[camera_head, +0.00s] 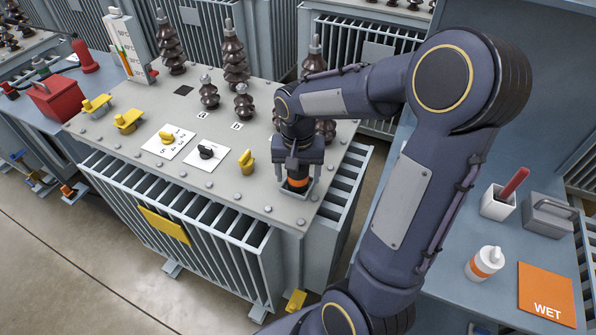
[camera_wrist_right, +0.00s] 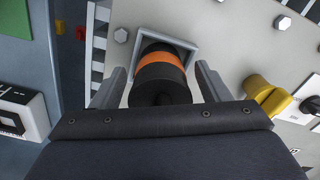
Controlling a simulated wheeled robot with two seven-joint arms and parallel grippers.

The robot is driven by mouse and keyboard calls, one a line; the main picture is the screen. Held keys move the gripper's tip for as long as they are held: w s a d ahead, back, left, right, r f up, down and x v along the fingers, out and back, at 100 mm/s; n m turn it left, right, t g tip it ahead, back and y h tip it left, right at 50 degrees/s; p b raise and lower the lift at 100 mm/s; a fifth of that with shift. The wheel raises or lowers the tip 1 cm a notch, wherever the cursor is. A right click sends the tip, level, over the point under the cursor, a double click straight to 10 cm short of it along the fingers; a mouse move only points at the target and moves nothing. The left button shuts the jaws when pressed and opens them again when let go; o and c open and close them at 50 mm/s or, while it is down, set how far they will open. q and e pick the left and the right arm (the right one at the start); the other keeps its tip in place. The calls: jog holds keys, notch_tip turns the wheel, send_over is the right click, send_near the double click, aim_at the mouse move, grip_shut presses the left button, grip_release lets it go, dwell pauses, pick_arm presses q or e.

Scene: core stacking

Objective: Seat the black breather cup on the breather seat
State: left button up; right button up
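The black breather cup (camera_head: 298,182) with an orange band is at the front right corner of the grey transformer lid. In the right wrist view the cup (camera_wrist_right: 162,74) stands inside the square grey frame of the breather seat (camera_wrist_right: 181,41), whose near side is hidden by the cup and gripper. My right gripper (camera_head: 297,185) is above the seat, pointing down. In the wrist view its fingers (camera_wrist_right: 162,80) are on either side of the cup with a gap at each side, so it looks open around it. My left gripper is out of view.
Dark ribbed bushings (camera_head: 235,62) stand behind the gripper. Yellow knob (camera_head: 246,162) and hex bolts are left of the seat. The right bench holds a white bottle (camera_head: 485,263), a box with a red handle (camera_head: 498,203) and an orange WET mat (camera_head: 546,292).

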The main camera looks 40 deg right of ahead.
jog(key=shift+r, duration=0.1)
notch_tip(320, 180, up, 8)
jog(key=shift+f, duration=0.15)
dwell(0.4)
dwell(0.4)
